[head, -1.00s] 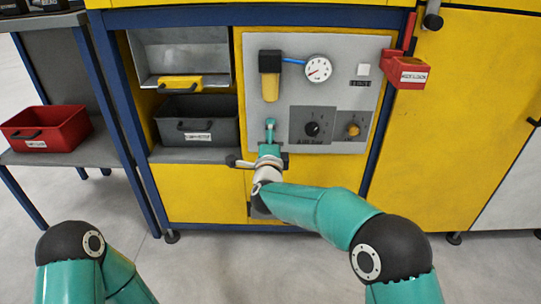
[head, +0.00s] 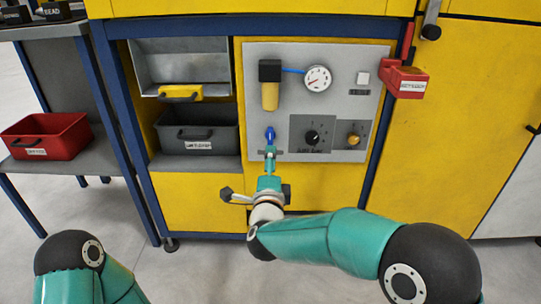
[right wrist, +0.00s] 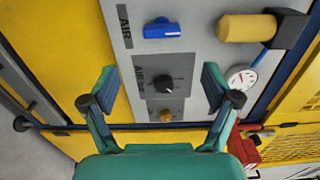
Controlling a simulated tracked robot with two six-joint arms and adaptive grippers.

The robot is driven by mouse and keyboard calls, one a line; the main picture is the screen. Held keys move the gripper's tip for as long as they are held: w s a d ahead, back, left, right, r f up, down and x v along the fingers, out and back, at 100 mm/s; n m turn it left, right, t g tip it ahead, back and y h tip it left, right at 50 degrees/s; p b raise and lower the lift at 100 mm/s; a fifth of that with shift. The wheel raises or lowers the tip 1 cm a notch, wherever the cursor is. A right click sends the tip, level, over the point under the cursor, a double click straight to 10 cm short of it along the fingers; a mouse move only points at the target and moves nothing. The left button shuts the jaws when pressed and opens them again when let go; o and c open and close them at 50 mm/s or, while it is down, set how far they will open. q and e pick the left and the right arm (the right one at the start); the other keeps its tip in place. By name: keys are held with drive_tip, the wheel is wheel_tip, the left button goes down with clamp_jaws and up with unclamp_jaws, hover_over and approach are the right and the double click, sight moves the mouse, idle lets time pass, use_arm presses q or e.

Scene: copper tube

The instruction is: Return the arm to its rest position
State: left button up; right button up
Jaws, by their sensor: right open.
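My right arm comes in from the lower right in the head view. Its gripper (head: 270,158) is in front of the lower left of the grey panel (head: 336,85), just below the blue valve handle (head: 270,134). In the right wrist view the gripper (right wrist: 160,86) has its two fingers spread wide, with nothing between them. The blue handle (right wrist: 162,31) is clear of the fingers. My left gripper is out of view; only part of the left arm shows at the lower left of the head view.
The panel carries a gauge (head: 318,78), a yellow-and-black filter (head: 270,85) and knobs. A dark bin (head: 197,130) sits in the bay to its left. A red bin (head: 46,137) stands on a side shelf. Clear floor lies in front of the cabinet.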

drive_tip(key=d+f+g+h+p, duration=0.35)
drive_tip(key=d+f, duration=0.75)
drive_tip(key=d, duration=0.5)
drive_tip(key=s+d+f+n+g+y+p, duration=0.1)
drive_tip(key=s+d+f+g, duration=0.15)
drive_tip(key=f, duration=0.25)
drive_tip(key=s+d+f+n+g+y+p, duration=0.1)
drive_tip(key=s+d+f, duration=0.1)
drive_tip(key=s+f, duration=0.3)
drive_tip(key=s+a+f+n+g+y+p, duration=0.1)
drive_tip(key=s+f+n+g+y+p, duration=0.3)
drive_tip(key=s+f, duration=0.85)
drive_tip(key=s+a+n+g+y+b, duration=0.1)
drive_tip(key=s+a+n+g, duration=0.25)
drive_tip(key=s, duration=0.45)
drive_tip(key=s+a+n+g+b, duration=0.1)
drive_tip(key=s+a+n+g, duration=0.15)
drive_tip(key=s+n, duration=0.4)
wheel_tip(320, 180, up, 38)
drive_tip(key=s+p, duration=0.2)
drive_tip(key=p, duration=3.5)
drive_tip(key=shift+d+r+p, duration=0.15)
drive_tip(key=shift+p, duration=0.2)
